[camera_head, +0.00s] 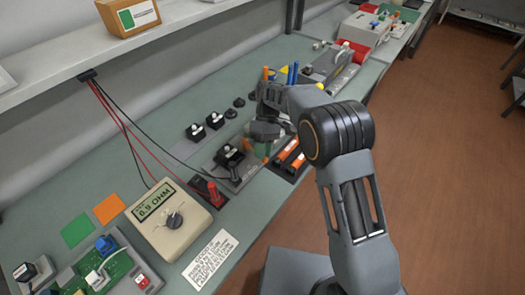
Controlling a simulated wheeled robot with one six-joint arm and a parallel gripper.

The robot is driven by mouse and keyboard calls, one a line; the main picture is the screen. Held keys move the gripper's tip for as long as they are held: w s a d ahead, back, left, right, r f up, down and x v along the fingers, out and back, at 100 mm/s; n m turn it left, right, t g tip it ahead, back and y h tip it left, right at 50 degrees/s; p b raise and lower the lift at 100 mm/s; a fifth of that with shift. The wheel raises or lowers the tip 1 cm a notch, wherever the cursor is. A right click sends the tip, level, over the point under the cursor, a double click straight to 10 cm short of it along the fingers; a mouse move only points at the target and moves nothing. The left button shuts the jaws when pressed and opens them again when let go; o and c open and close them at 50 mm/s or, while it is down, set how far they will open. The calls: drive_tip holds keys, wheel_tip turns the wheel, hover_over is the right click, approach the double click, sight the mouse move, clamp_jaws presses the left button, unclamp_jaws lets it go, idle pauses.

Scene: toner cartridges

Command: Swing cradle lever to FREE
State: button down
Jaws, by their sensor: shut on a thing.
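My gripper (264,131) is over the middle of the bench, beside a grey plate (248,181) that carries a black fixture (230,156). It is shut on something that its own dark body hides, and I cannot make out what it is. A small green piece (262,151) and an orange bit show just below the jaws. I cannot tell the cradle lever apart here, nor its position or any FREE mark.
Orange-and-black cartridges (289,152) lie right of the gripper. Black knobbed parts (214,120) sit behind. A shelf (60,62) with a box overhangs the back left.

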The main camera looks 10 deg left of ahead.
drive_tip(key=shift+d+f, duration=0.15)
drive_tip(key=shift+f, duration=0.05)
drive_tip(key=c, duration=1)
unclamp_jaws()
drive_tip(key=shift+w, duration=0.15)
drive_tip(key=shift+c, duration=0.2)
drive_tip(key=shift+r, duration=0.1)
drive_tip(key=shift+w+r, duration=0.15)
drive_tip(key=shift+r, duration=0.1)
drive_tip(key=p+v, duration=0.7)
drive_tip(key=v, duration=0.6)
